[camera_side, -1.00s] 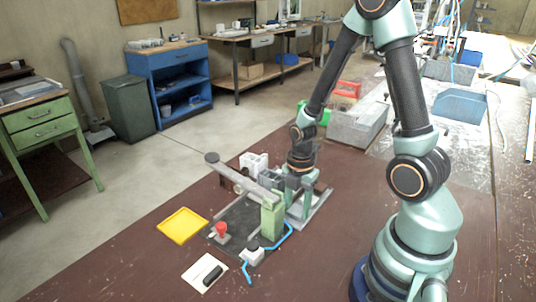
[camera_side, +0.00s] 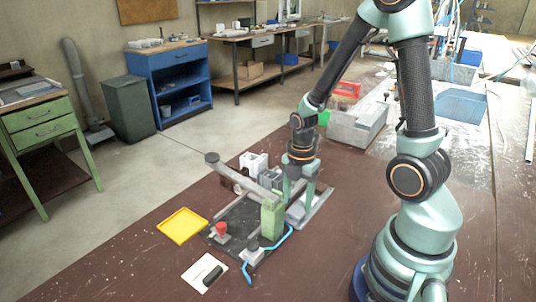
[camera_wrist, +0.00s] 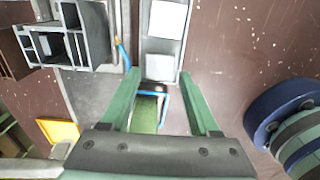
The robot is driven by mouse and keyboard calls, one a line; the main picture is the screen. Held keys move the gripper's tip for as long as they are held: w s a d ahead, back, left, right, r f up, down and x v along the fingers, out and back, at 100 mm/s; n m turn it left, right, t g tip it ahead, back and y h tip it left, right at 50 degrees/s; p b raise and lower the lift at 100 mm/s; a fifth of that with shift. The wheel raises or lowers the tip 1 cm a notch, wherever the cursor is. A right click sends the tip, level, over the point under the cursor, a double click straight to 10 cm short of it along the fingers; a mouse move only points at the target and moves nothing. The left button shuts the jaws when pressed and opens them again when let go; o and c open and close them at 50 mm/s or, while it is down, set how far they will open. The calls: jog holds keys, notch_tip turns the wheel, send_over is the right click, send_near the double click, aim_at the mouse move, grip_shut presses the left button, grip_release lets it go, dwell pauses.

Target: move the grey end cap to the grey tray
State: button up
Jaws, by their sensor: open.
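The grey tray (camera_side: 318,207) is a long, shallow tray on the brown bench, right of the clamp fixture. It also shows in the wrist view (camera_wrist: 150,45). Two pale grey square pieces lie in it in the wrist view, one far (camera_wrist: 167,19) and one near (camera_wrist: 160,67). The near one, apparently the grey end cap, lies between my fingertips in that view, with a gap to each finger. My gripper (camera_side: 297,202) is open and points down over the tray; it also shows in the wrist view (camera_wrist: 160,75). The end cap cannot be made out in the side view.
A green clamp block (camera_side: 272,218) and a grey lever bar (camera_side: 240,177) stand close left of my gripper. Grey profile pieces (camera_wrist: 70,35) stand beside the tray.

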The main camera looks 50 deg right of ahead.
aim_at(297, 210)
jog(key=a+r+m+t, duration=0.2)
jog(key=a+r+m, duration=0.2)
jog(key=r+m, duration=0.5)
jog(key=a+r+m+t, duration=0.3)
jog(key=a+r+m, duration=0.1)
jog(key=r+m, duration=0.5)
notch_tip(297, 210, up, 3)
jog(key=shift+w+a+f+t, duration=0.1)
jog(key=shift+w+a+t, duration=0.15)
jog(key=shift+a+t, duration=0.05)
